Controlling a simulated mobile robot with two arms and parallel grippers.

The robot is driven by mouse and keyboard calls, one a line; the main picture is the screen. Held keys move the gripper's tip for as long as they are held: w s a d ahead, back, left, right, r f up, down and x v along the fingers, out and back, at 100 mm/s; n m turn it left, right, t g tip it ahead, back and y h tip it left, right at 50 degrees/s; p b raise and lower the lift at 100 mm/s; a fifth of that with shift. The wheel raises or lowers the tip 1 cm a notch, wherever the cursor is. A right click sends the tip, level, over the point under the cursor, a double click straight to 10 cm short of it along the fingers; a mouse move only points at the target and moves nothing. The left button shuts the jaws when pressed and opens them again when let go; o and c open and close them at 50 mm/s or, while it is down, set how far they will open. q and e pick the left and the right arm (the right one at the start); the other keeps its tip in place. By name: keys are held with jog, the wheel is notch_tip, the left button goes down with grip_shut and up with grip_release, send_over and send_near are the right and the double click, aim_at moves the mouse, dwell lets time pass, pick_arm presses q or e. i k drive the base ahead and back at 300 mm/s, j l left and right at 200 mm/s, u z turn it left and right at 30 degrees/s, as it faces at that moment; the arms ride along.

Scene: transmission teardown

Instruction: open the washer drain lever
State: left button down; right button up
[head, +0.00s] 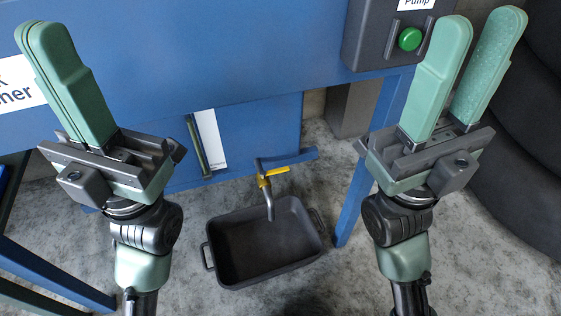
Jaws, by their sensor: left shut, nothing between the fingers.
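The washer's drain valve sits low at the front of the blue washer (262,112). A small yellow lever (277,172) sticks out to the right from it, below a short blue bar (292,158). A grey spout (270,206) points down from the valve over a dark tray. My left gripper (44,32) is shut and empty, raised at the left, well apart from the lever. My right gripper (479,28) is open and empty, raised at the right, also apart from it. No flow shows at the spout.
The dark drain tray (226,272) stands on the concrete floor under the spout. A blue leg (356,200) rises right of it. A pump box with a green button (410,39) is at upper right, near black tires (520,150). A blue frame (55,272) is lower left.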

aim_at(263, 174)
jog(key=k+l+u, duration=0.2)
jog(key=l, duration=0.2)
jog(key=l+u, duration=0.2)
jog(key=l, duration=0.25)
jog(key=l+u, duration=0.3)
jog(key=l, duration=0.35)
jog(key=l+u, duration=0.3)
jog(key=l, duration=0.35)
jog(key=i+l+u, duration=0.35)
jog(key=l, duration=0.25)
